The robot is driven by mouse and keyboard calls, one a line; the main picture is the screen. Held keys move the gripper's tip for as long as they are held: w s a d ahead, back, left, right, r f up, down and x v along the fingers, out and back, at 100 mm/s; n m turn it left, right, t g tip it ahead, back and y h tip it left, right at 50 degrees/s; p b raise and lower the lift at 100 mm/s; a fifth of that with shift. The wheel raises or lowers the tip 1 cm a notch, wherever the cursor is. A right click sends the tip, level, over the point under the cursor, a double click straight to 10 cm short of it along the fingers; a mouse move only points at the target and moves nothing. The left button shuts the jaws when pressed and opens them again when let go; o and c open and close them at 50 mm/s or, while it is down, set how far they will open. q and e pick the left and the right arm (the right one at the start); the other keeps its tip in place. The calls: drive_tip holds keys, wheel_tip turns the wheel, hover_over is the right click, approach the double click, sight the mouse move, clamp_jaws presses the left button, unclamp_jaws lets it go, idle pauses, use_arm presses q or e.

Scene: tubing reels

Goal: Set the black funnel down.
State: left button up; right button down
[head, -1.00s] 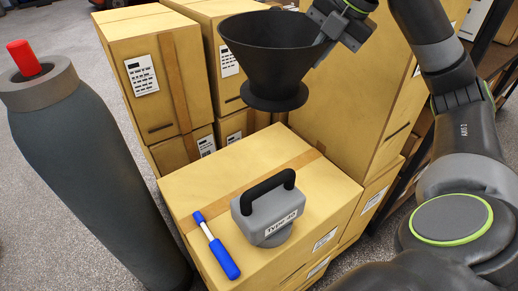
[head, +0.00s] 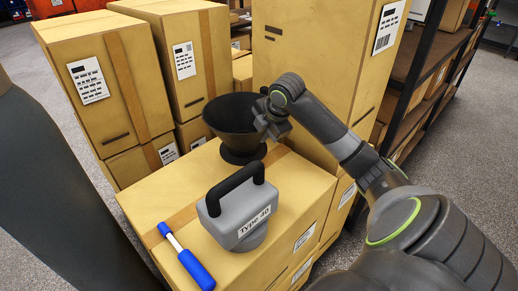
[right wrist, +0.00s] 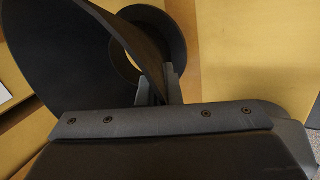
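The black funnel (head: 228,118) is upright, wide mouth up, over the rear part of a cardboard box top (head: 180,193). Its flanged foot looks to be at the box top, but I cannot tell whether it touches. My right gripper (head: 268,122) is at the right side of the funnel's rim. In the right wrist view the fingers (right wrist: 156,88) are shut on the wall of the funnel (right wrist: 75,60), and the round foot shows beyond them. My left gripper is not in view.
A grey case labelled Type 40 (head: 238,215) with a black handle stands in front of the funnel. A blue-handled tool (head: 195,268) lies left of it. Tall cartons (head: 95,85) stand behind. Shelving (head: 415,85) is at the right, and a large dark object (head: 50,210) at the left.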

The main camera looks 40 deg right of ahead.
drive_tip(key=shift+f, duration=2)
drive_tip(key=c, duration=1.6)
unclamp_jaws()
drive_tip(key=v, duration=1.2)
drive_tip(key=shift+p, duration=0.3)
drive_tip(key=shift+a, duration=0.1)
